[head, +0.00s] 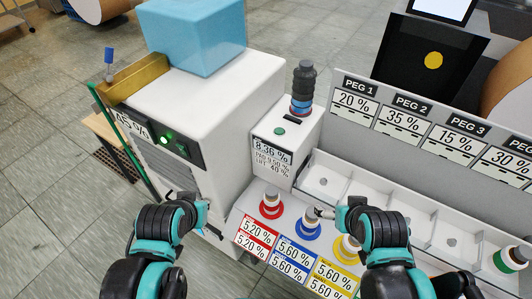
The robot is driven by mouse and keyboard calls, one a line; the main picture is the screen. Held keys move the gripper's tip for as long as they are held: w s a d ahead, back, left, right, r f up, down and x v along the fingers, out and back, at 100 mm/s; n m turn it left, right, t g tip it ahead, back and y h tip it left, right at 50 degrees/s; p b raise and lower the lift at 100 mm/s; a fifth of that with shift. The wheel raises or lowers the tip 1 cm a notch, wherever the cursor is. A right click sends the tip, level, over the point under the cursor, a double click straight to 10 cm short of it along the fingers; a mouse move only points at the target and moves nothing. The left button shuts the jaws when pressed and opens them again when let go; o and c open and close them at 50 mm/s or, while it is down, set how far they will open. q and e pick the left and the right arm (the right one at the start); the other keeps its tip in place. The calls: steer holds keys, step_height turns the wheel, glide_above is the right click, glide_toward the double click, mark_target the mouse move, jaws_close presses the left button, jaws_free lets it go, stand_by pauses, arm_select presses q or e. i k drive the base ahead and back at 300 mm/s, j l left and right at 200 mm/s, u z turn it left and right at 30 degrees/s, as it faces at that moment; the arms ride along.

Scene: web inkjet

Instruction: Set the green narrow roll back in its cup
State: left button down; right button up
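A white-topped piece with a green band (510,259) shows at the right edge, partly cut off. It is the only green-banded piece I see, and I cannot tell whether it is the narrow roll or whether it sits in a cup. Red (271,207), blue (307,230) and yellow (347,249) ringed pieces stand in a row behind their labels. My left gripper (203,209) is left of the red piece, beside the white cabinet. My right gripper (321,212) points left, its tip close to the blue piece. Neither gripper visibly holds anything; their finger gaps are too small to judge.
A white tray with open compartments (382,202) runs behind the coloured row. A panel labelled with pegs (429,128) rises behind it. A scale-like box (282,140) carries a dark stack (302,88). The white cabinet (214,115) bears a blue block (196,32).

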mark_target(510, 259)
steer(key=z, duration=2.35)
steer(key=i+l+u, duration=0.3)
steer(key=u, duration=0.2)
steer(key=i+l+u, duration=0.3)
steer(key=l+u, duration=0.15)
steer(key=i+l+u, duration=0.2)
steer(key=l+u, duration=0.3)
